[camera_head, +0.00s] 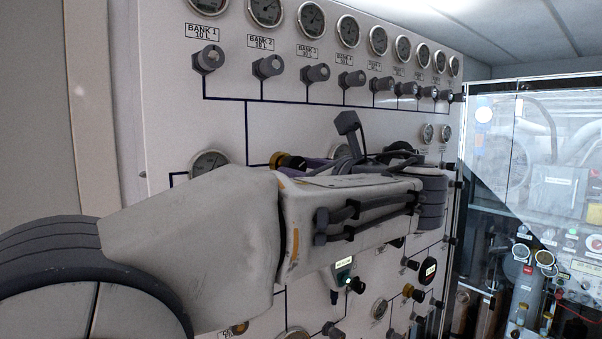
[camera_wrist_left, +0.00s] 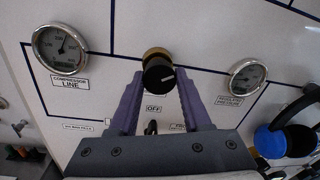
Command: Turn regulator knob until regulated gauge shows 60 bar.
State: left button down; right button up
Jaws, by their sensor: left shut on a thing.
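The regulator knob (camera_wrist_left: 158,76) is black with a white mark and a brass collar, and sits on the white panel. In the left wrist view the purple fingers of my left gripper (camera_wrist_left: 158,90) close on it from both sides. In the head view the knob (camera_head: 292,163) shows just above my left arm, with a bit of purple finger (camera_head: 315,164) beside it; the arm hides most of the gripper. The regulated pressure gauge (camera_wrist_left: 247,78) is right of the knob; its needle is too small to read. My right gripper is not in view.
The compressor line gauge (camera_wrist_left: 60,49) is left of the knob. A black-and-blue round part (camera_wrist_left: 270,142) is at lower right in the wrist view. Bank gauges and valves (camera_head: 268,67) line the panel's top. A glass-fronted cabinet (camera_head: 540,150) stands at right.

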pick_arm(q)
jog(key=shift+c, duration=1.8)
grip_release()
jog(key=b+v, duration=0.3)
jog(key=v, duration=0.7)
jog(key=shift+s+b, duration=0.2)
jog(key=shift+b, duration=0.2)
jog(key=shift+d, duration=0.1)
